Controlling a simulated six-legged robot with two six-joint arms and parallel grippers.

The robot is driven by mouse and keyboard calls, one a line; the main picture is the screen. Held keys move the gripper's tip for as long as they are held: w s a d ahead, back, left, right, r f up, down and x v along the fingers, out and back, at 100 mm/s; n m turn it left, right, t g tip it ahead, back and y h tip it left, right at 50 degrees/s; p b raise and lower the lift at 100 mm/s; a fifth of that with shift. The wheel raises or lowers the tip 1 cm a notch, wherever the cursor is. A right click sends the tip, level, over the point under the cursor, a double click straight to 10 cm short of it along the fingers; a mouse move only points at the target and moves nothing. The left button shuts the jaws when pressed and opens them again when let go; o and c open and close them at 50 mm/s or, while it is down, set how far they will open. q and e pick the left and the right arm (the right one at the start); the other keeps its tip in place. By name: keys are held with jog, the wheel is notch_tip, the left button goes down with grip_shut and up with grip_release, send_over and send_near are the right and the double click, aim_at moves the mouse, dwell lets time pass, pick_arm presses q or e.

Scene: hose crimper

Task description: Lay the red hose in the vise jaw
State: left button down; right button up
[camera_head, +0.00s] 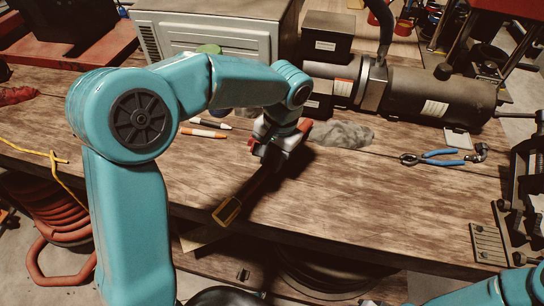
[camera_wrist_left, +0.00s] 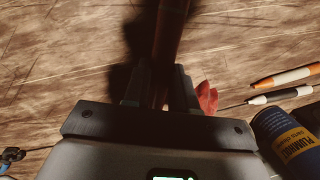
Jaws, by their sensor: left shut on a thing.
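My left gripper (camera_head: 272,155) is above the wooden bench near its front edge, left of the vise. It is shut on a dark reddish hose (camera_head: 262,185), which slants toward the bench edge and ends in a yellowish tip (camera_head: 228,211). In the left wrist view the hose (camera_wrist_left: 172,30) runs up from between my fingers (camera_wrist_left: 160,92), in deep shadow; a red piece (camera_wrist_left: 207,97) shows beside them. A black vise-like fixture (camera_head: 525,170) stands at the right edge, partly cut off, apart from the hose. My right gripper is out of view.
Two markers (camera_head: 203,133) and a grey rag (camera_head: 340,134) lie near my left gripper. Blue pliers (camera_head: 440,157) lie before the vise-like fixture. A large dark cylinder machine (camera_head: 410,93) stands behind. A blue can (camera_wrist_left: 295,145) is at the lower right.

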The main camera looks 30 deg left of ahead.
pick_arm(q)
jog(key=shift+f, duration=0.25)
jog(key=c, duration=0.9)
grip_release()
notch_tip(320, 180, up, 12)
jog(key=w+d+p, duration=0.1)
jog(key=shift+w+r, duration=0.15)
jog(key=shift+r, duration=0.1)
